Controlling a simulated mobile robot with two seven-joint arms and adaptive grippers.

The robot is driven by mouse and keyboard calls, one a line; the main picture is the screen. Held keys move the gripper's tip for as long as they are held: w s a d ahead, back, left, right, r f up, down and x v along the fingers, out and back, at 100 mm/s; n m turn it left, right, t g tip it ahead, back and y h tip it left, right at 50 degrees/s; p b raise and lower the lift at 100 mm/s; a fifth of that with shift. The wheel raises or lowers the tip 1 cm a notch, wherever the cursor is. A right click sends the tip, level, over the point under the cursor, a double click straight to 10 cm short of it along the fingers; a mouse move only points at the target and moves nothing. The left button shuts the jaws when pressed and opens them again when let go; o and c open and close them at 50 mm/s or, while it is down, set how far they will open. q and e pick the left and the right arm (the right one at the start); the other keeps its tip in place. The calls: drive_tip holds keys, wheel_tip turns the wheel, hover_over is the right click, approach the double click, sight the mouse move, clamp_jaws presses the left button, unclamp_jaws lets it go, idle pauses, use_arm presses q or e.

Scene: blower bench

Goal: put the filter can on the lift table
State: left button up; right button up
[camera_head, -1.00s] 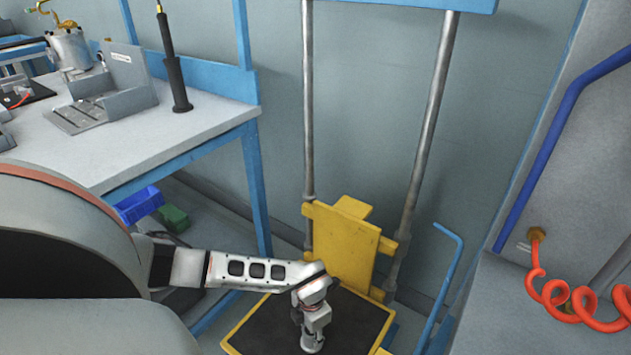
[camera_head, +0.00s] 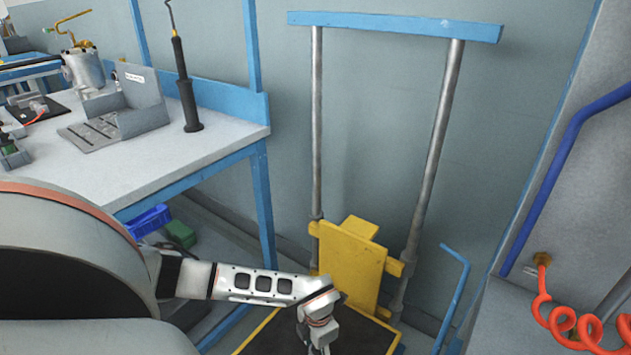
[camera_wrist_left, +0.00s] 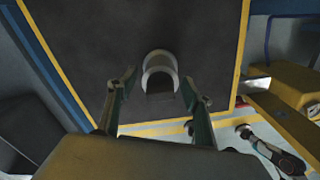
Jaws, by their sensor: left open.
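The lift table (camera_head: 272,336) has a black top with a yellow edge, at the bottom of the head view. Its top fills much of the left wrist view (camera_wrist_left: 215,35). A pale, round-topped cylinder (camera_wrist_left: 159,60), which looks like the filter can, is on the black top in the left wrist view. My left gripper (camera_wrist_left: 159,88) is open. Its fingertips are on either side of the cylinder's near end, with a gap visible on both sides. In the head view the left arm hides the cylinder, and the gripper is cut off at the bottom edge. My right gripper is not in view.
A yellow back plate (camera_head: 352,265) and two steel posts rise behind the table. A blue bent rail (camera_head: 455,295) stands to its right. The grey bench (camera_head: 215,142) at left carries a metal canister (camera_head: 84,70) and a bracket. A red coiled hose (camera_head: 562,320) hangs at right.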

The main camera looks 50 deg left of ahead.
use_arm(q)
drive_tip(key=r, duration=0.1)
drive_tip(key=w+r, duration=0.1)
drive_tip(key=r, duration=0.1)
drive_tip(key=shift+r+p, duration=0.2)
drive_tip(key=shift+p, duration=0.15)
drive_tip(key=r, duration=0.2)
drive_tip(key=r+p, duration=0.1)
drive_tip(key=r, duration=0.1)
drive_tip(key=r+p, duration=0.1)
drive_tip(key=r, duration=0.1)
drive_tip(key=shift+s+r, duration=0.2)
drive_tip(key=shift+s, duration=0.1)
drive_tip(key=shift+r, duration=0.2)
drive_tip(key=shift+s, duration=0.15)
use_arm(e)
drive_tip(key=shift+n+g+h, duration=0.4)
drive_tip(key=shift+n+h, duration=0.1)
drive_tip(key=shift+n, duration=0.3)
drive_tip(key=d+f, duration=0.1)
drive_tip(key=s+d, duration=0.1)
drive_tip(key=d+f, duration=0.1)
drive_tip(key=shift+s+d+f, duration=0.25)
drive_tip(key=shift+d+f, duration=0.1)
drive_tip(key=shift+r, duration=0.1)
